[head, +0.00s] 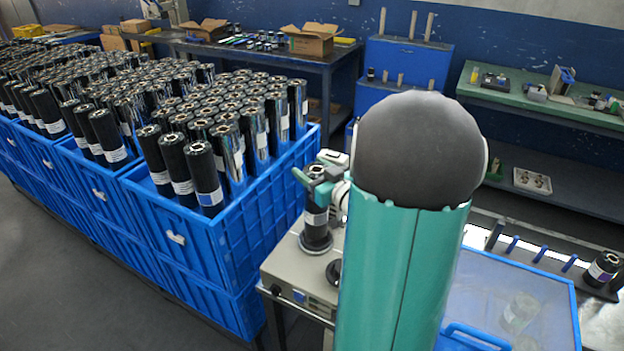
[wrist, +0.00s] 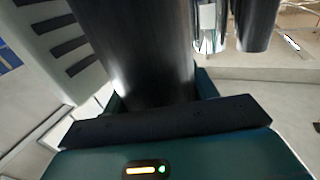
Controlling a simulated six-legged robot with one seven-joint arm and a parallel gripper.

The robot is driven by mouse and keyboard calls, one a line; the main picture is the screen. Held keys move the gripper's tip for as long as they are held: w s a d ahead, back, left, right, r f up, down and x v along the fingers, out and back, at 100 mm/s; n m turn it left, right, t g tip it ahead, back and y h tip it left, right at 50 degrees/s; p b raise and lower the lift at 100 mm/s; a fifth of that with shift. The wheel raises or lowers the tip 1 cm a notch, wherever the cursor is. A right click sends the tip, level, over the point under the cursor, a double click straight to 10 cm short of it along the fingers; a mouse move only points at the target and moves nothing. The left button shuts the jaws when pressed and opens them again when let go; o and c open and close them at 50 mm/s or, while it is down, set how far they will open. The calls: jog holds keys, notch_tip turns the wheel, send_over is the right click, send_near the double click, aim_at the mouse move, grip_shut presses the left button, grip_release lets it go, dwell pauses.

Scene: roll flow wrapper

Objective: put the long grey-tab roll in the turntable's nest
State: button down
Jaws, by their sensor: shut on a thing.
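My gripper (head: 314,176) is shut around the upper part of a dark, upright roll (head: 316,218) with a pale label. The roll's foot is at a dark round seat (head: 316,243) on the beige machine, which looks like the turntable's nest. I cannot tell whether it rests fully in it. In the wrist view the dark glossy roll (wrist: 130,55) fills the middle, above the gripper's dark pad (wrist: 165,122). Its grey tab cannot be made out. My large teal arm link hides part of the machine.
Blue crates (head: 222,245) full of upright black and silver rolls stand to the left. Another dark disc (head: 334,272) sits on the machine (head: 292,268) near the seat. A clear cover with a blue frame (head: 575,310) and a lying roll (head: 602,268) are at the right.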

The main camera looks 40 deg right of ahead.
jog(key=shift+w+f, duration=0.1)
jog(key=shift+f, duration=1.4)
jog(key=shift+c, duration=2.2)
grip_release()
jog(key=shift+f, duration=0.1)
